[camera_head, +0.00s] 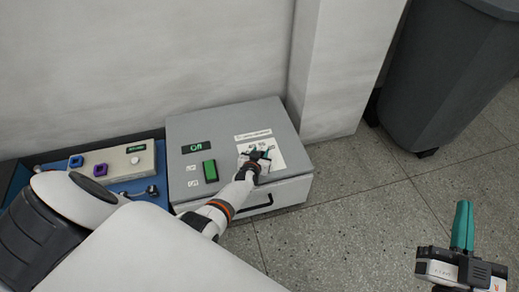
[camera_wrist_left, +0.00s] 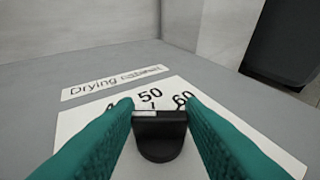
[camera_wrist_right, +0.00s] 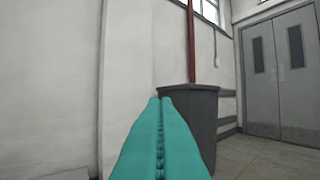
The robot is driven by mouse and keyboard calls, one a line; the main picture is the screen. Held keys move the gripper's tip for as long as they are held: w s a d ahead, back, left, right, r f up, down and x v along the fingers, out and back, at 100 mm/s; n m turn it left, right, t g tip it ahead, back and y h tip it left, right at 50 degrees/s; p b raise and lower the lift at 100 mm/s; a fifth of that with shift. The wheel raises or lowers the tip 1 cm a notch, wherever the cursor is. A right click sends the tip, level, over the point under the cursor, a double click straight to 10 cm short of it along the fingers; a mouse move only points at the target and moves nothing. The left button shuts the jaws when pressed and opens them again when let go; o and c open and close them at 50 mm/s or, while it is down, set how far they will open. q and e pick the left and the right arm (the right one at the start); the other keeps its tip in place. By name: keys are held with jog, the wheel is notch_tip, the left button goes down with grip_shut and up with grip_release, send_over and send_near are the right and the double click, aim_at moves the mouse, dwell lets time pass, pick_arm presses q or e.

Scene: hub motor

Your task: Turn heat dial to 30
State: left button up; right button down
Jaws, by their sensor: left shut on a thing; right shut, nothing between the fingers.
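The heat dial (camera_wrist_left: 160,138) is a black knob on a white scale label of the grey drying cabinet (camera_head: 225,125). In the left wrist view its pale marker line points up at about 50. The numbers 50 and 60 are readable; a third at the left is partly hidden by a finger. My left gripper (camera_head: 257,156) is shut on the dial, with a teal finger on each side of it. My right gripper (camera_head: 462,225) is shut and empty, held away at the lower right; in the right wrist view its teal fingers (camera_wrist_right: 160,140) touch.
The cabinet also has a small green-lit display (camera_head: 196,147) and a green switch (camera_head: 210,171). Left of it is a blue tray (camera_head: 133,188) holding a beige block with purple and blue parts. A wall stands behind. A grey bin (camera_head: 445,75) stands at the upper right.

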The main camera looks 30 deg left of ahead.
jog(key=shift+w+d+f+g, duration=0.1)
jog(key=shift+w+f+g, duration=0.1)
jog(key=shift+f+g, duration=0.65)
jog(key=shift+f, duration=0.1)
pick_arm(q)
jog(key=o, duration=1)
